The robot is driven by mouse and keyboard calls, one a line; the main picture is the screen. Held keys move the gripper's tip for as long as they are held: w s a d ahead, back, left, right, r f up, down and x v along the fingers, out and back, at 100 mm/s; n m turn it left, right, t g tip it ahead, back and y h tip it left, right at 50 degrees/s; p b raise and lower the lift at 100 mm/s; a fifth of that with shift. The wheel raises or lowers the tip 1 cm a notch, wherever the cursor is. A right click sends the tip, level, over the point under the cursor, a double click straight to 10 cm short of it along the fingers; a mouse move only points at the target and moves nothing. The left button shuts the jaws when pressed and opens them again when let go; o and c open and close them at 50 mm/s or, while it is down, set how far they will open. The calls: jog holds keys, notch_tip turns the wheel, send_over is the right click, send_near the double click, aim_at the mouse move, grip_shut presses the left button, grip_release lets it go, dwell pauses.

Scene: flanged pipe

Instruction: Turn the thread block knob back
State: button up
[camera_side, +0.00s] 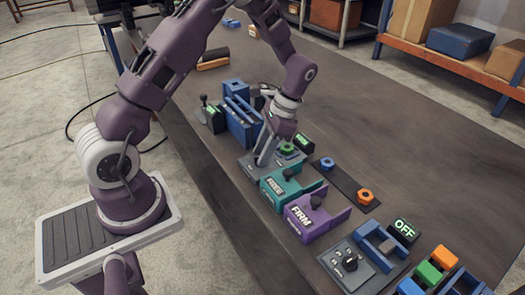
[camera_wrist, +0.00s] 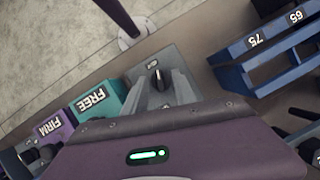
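A dark knob (camera_wrist: 158,80) sits on a grey block (camera_wrist: 140,72), with small white marking beside it. I take this to be the thread block, though no name is readable. In the side view the grey block (camera_side: 247,163) lies left of the teal FREE block. My gripper (camera_side: 262,160) reaches down over it, hiding the knob there. In the wrist view the grey fingers (camera_wrist: 168,88) are at the knob, apparently on either side of it. Whether they press on it cannot be told. A green ring (camera_side: 287,149) lies just right of the fingers.
The teal FREE block (camera_side: 278,187) and purple FIRM block (camera_side: 305,215) stand close by, each with a dark knob. A blue rack (camera_side: 240,118) is on the other side. A green-lit display (camera_side: 304,142) stands behind.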

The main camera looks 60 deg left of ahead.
jog(key=v, duration=0.6)
jog(key=shift+w, duration=0.1)
jog(key=shift+w+r, duration=0.15)
jog(key=shift+r, duration=0.3)
